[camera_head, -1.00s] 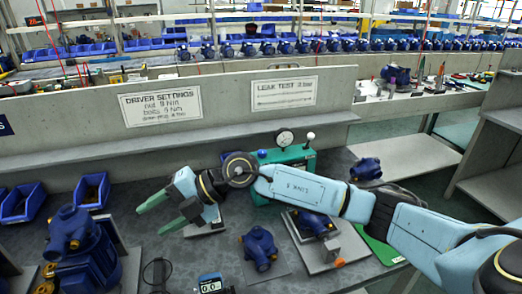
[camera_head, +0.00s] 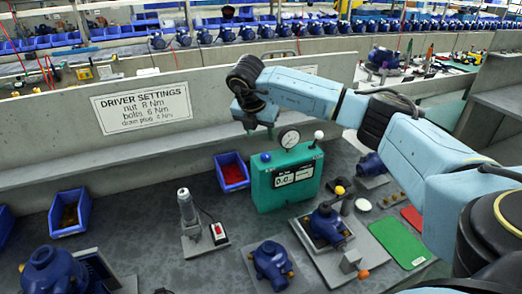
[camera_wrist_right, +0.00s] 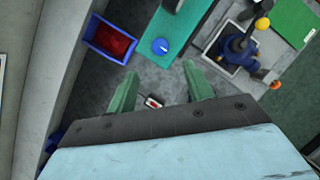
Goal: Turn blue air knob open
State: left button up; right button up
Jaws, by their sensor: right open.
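The blue air knob (camera_head: 265,157) sits on the top left of the teal leak test box (camera_head: 263,190). It also shows from above in the right wrist view (camera_wrist_right: 160,46), as a round blue cap with a pale line across it. My right gripper (camera_head: 258,122) is raised above and beyond the box, near the knob's side, and apart from it. Its fingers are hard to make out in the head view. In the right wrist view the two green fingers (camera_wrist_right: 162,90) are spread wide with nothing between them. My left gripper is not in view.
A pressure gauge (camera_head: 289,138) and a white-topped lever (camera_head: 318,135) stand on the box. A red-filled blue bin (camera_head: 231,172) is left of it. A pump in a fixture (camera_head: 326,226) stands in front.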

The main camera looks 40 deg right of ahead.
send_over(266, 155)
jog(key=s+a, duration=0.1)
jog(key=a, duration=0.1)
notch_tip(266, 155, down, 6)
jog(key=shift+s+a+r, duration=0.1)
jog(key=shift+r, duration=0.1)
jog(key=x, duration=0.4)
jog(key=shift+f, duration=0.25)
jog(key=shift+w+f, duration=0.25)
jog(key=shift+c, duration=0.6)
jog(key=c, duration=0.9)
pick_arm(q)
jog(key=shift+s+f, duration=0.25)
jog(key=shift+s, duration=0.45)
pick_arm(e)
jog(key=shift+o, duration=0.2)
jog(key=shift+d, duration=0.2)
